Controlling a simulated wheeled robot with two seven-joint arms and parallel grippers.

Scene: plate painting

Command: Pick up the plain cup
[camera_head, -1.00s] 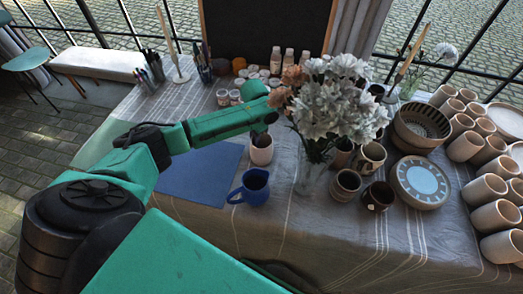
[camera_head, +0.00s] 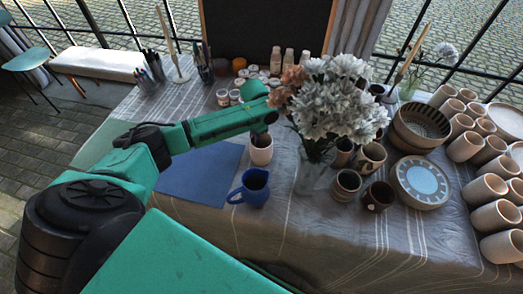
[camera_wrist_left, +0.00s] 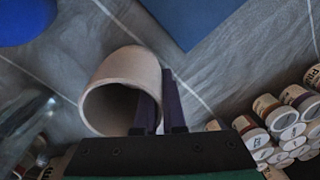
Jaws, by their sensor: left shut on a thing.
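The plain cup (camera_head: 261,153) is pale and handleless, beside the right edge of the blue mat, behind the blue mug. My left gripper (camera_head: 262,138) reaches down to its rim from the left. In the left wrist view the cup (camera_wrist_left: 120,75) has its mouth toward the camera. The left gripper (camera_wrist_left: 158,100) is shut on its wall, one finger inside and one outside. Whether the cup's base touches the cloth is hard to tell. My right gripper is not in view.
A blue mug (camera_head: 252,187) stands just in front of the cup. Paint jars (camera_head: 228,97) stand behind. The blue mat (camera_head: 200,178) is bare.

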